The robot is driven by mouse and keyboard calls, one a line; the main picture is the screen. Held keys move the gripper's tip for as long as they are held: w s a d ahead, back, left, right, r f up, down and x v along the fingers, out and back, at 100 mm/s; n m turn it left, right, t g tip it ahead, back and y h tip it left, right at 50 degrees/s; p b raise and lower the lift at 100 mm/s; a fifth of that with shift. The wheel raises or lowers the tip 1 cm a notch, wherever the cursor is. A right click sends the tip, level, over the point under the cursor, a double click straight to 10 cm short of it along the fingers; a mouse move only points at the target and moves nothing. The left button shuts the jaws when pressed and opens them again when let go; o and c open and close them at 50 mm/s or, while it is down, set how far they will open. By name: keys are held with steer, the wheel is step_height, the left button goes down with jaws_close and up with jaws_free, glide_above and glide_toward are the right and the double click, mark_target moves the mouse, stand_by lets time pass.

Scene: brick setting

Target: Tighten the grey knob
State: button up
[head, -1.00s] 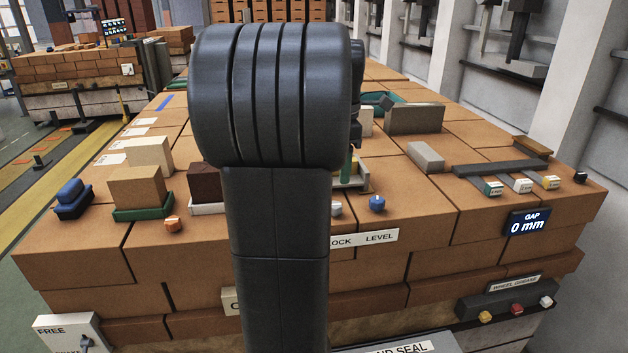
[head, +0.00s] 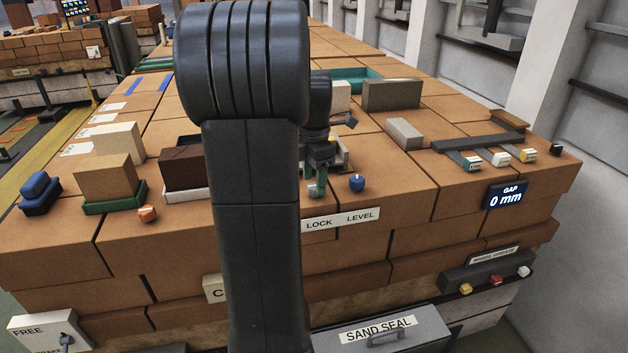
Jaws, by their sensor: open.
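The label plate reading LOCK and LEVEL (head: 341,219) is on the front edge of the brick-topped bench. A blue knob (head: 357,183) stands above the word LEVEL. My gripper (head: 317,188) is open and points down above the word LOCK, just left of the blue knob. The grey knob's place is at the fingertips. I cannot make the knob out clearly from the fingers, nor tell whether they touch it. My arm hides part of the bench left of it.
An orange knob (head: 147,214) and a block in a green tray (head: 115,206) are to the left. A grey block (head: 404,134) and a GAP display reading 0 mm (head: 507,196) are to the right.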

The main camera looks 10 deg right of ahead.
steer(key=shift+f, duration=0.6)
steer(key=c, duration=1)
steer(key=shift+o, duration=0.2)
